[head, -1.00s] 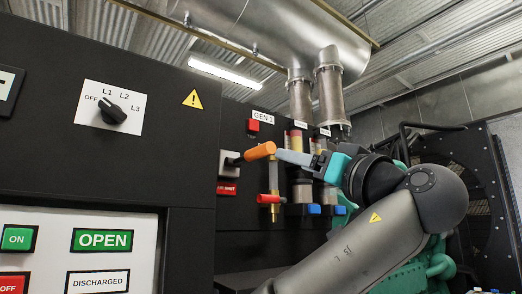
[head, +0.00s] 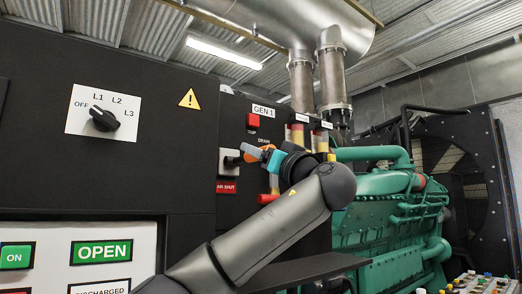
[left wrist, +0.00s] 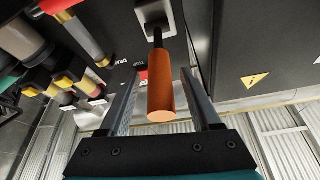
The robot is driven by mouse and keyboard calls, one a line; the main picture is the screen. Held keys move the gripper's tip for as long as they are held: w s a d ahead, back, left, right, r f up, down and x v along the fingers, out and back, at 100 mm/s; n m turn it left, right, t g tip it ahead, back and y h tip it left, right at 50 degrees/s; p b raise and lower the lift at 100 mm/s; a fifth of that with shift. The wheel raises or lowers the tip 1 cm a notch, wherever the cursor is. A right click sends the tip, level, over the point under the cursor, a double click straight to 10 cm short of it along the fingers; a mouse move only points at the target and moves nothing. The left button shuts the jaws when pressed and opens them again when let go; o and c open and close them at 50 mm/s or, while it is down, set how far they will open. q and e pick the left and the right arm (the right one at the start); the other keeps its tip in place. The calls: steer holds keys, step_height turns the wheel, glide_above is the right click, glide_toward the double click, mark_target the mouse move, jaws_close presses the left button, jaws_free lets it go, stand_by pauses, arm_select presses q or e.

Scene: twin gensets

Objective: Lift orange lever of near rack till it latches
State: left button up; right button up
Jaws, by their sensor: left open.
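The lever's orange handle (left wrist: 160,95) sticks out on a short black stem from a pale plate (left wrist: 154,15) on the dark rack. In the head view this plate (head: 229,161) is on the panel under the GEN 1 label, above a red AIR SHUT sign (head: 226,187). My left gripper (left wrist: 161,82) is open, with one finger on each side of the handle and gaps visible between. In the head view my left gripper (head: 254,152) partly covers the handle. Whether the lever is latched cannot be told. My right gripper is not in view.
A red button (head: 253,121) is above the lever. A red-handled valve (head: 268,198) is below, close to my arm. A rotary switch (head: 104,118) is on the black cabinet at left. A green engine (head: 380,205) stands to the right.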

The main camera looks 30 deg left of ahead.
arm_select(q)
jaws_close()
stand_by(0.5)
stand_by(0.9)
